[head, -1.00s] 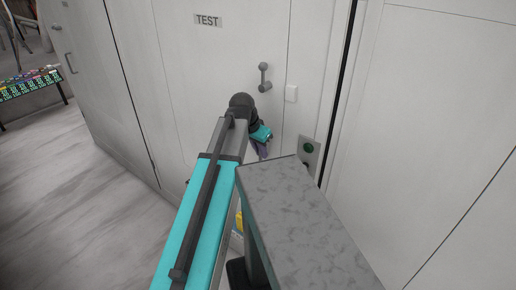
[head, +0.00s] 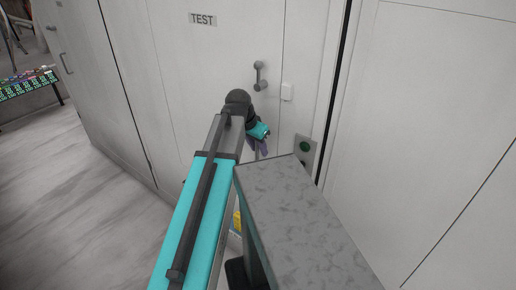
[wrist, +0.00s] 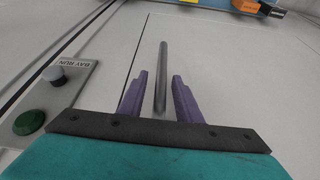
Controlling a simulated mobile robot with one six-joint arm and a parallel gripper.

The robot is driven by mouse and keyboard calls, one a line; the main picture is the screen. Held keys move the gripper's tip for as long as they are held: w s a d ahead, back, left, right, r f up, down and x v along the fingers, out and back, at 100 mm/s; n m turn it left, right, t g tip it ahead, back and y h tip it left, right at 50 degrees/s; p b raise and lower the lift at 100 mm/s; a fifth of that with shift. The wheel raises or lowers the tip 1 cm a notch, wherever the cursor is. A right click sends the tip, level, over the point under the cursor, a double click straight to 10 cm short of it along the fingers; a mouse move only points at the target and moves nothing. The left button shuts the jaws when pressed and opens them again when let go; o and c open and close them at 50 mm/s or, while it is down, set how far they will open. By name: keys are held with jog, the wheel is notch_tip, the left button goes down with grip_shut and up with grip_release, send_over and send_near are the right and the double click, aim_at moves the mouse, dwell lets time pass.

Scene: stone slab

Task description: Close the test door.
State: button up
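The test door (head: 200,70) is a pale panel with a TEST label (head: 203,19). It looks about flush with the wall, but I cannot tell whether it is fully shut. A grey handle (head: 260,76) is on its right side, above my gripper (head: 258,145). In the wrist view my gripper (wrist: 160,95) is open, with two purple fingers apart. A grey rod (wrist: 162,70) shows between them, with a gap on each side. I cannot tell whether this rod is part of the door. My arm hides the lower door.
A plate with a green button (head: 305,147) is right of the door; the wrist view shows its BAY RUN label (wrist: 74,64). A grey-topped block (head: 300,215) stands close right of my arm. Open floor (head: 70,190) lies left.

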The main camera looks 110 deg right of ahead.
jog(key=b+v, duration=0.2)
jog(key=v, duration=1.1)
jog(key=shift+b, duration=0.3)
dwell(0.3)
jog(key=shift+d, duration=0.1)
